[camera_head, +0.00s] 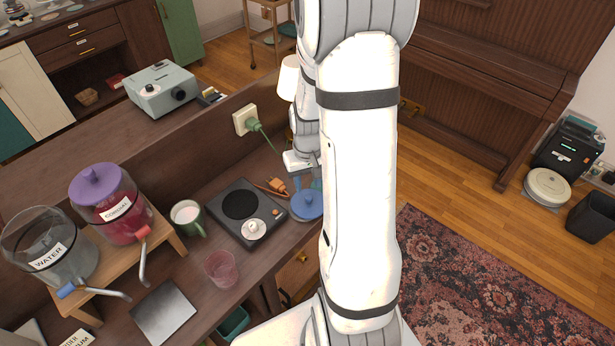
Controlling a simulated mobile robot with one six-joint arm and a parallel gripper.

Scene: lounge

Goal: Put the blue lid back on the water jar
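The water jar (82,262) is clear glass with a "WATER" label and a blue tap. It stands at the far left on a wooden stand, and its top is open with no lid on it. The blue lid (309,212), a round disc with a knob, is at the right end of the counter, beside the hot plate. My gripper (307,188) is just above the lid, pointing down.
A jar with a purple lid (97,184) stands beside the water jar on the wooden stand (160,232). A green mug (189,220), a pink glass (221,270), a black hot plate (228,221) and an orange plug (277,184) lie between. A raised ledge with a projector (160,89) runs behind.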

